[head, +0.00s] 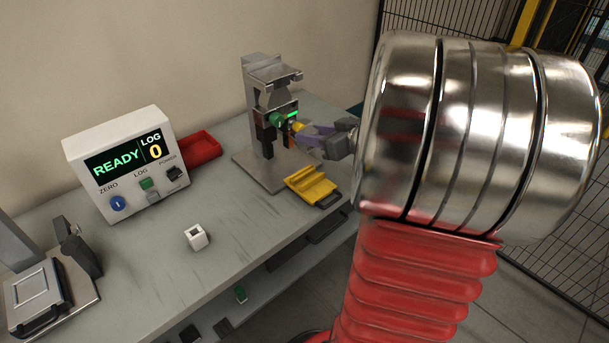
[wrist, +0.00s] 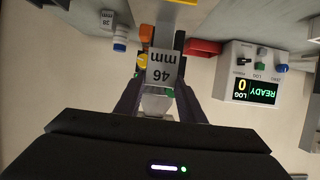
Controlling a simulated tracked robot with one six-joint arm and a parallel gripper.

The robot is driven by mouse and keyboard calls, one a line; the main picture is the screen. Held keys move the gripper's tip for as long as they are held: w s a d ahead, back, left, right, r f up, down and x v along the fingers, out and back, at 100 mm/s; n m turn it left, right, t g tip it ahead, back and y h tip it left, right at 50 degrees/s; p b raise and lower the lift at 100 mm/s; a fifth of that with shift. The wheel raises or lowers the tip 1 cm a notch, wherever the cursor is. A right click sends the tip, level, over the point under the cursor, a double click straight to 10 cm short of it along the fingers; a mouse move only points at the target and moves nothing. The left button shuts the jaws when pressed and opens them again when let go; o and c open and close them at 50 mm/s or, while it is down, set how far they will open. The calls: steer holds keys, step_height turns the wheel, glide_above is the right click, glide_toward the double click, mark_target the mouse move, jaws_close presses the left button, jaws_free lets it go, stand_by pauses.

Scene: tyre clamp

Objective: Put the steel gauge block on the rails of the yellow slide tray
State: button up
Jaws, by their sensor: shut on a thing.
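In the head view my gripper (head: 300,138) reaches in from the right, in front of the grey clamp stand (head: 270,85). In the wrist view my gripper (wrist: 160,85) is shut on the steel gauge block (wrist: 166,65), a light grey block marked "46 mm", held between the fingertips. The block is too small and covered to make out clearly in the head view. The yellow slide tray (head: 312,186) lies on the front of the stand's base plate, below and apart from my gripper. Its rails are hard to make out.
The READY display box (head: 125,160) and a red bin (head: 201,148) stand left of the stand. A small white hollow cube (head: 196,237) is on the bench. The bench middle is mostly clear.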

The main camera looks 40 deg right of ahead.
steer(key=shift+w+a, duration=0.1)
steer(key=shift+f, duration=3.1)
steer(key=shift+f, duration=0.15)
steer(key=shift+f, duration=1.75)
steer(key=shift+f, duration=0.1)
steer(key=o, duration=1.2)
steer(key=v, duration=1.2)
